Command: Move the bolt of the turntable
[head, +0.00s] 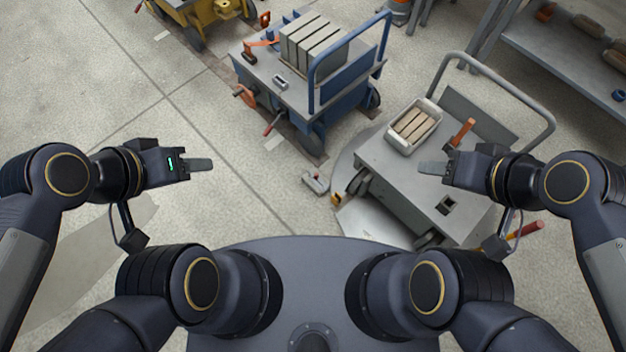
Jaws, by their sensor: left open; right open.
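The turntable (376,222) is a round grey plate on the floor, partly hidden under a grey cart. My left gripper (202,164) is open and empty above bare floor, well left of the fitting. My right gripper (430,168) is open and empty in front of the grey cart's deck, to the right of the fitting.
The grey cart (385,170) carries a tray (391,139) of bars and an orange-handled tool (462,132). A blue cart (270,75) with grey panels stands behind. A yellow cart (205,12) is at the back. A shelf (560,55) is at right. Floor at left is clear.

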